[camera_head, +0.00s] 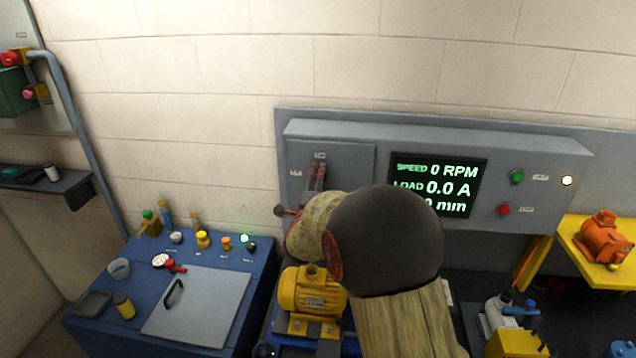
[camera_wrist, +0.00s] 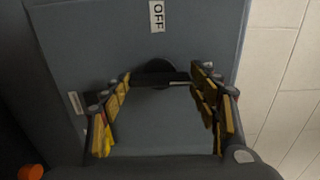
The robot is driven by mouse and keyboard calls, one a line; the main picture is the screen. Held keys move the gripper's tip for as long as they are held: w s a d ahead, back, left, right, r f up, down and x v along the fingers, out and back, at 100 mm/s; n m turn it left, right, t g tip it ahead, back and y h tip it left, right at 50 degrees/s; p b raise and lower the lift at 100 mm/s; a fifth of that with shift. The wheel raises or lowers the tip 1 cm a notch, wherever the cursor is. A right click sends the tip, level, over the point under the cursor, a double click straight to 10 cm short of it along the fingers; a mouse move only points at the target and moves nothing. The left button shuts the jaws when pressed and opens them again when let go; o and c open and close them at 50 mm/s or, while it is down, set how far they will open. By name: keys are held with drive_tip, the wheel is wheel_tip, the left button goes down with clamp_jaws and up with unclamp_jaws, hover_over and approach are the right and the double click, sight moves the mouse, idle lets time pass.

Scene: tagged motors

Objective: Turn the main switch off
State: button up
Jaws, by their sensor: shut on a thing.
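The main switch panel (camera_head: 349,157) is a grey-blue plate at the left of the control console in the head view. It fills much of the wrist view, where a white label reads OFF (camera_wrist: 157,16). The main switch (camera_wrist: 158,68) shows there as a dark round part with a black bar across it, between the fingers. My gripper (camera_wrist: 162,84) is shut on the switch's handle, with yellow-padded fingers on both sides. The exact grip is hard to see. In the head view my arm covers the lower panel, and the handle cannot be clearly made out.
The display (camera_head: 436,185) reads 0 RPM and 0.0 A. A green button (camera_head: 517,176), a red button (camera_head: 504,209) and a lit lamp (camera_head: 567,180) are to its right. A yellow motor (camera_head: 312,291) stands below my arm. A blue bench (camera_head: 245,283) is at left.

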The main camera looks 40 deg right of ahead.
drive_tip(key=shift+f+n+b, duration=0.1)
drive_tip(key=shift+n+b, duration=0.2)
drive_tip(key=shift+b, duration=0.05)
drive_tip(key=shift+n+b, duration=1.65)
drive_tip(key=shift+n, duration=6.95)
drive_tip(key=o, duration=1.2)
drive_tip(key=shift+c, duration=0.2)
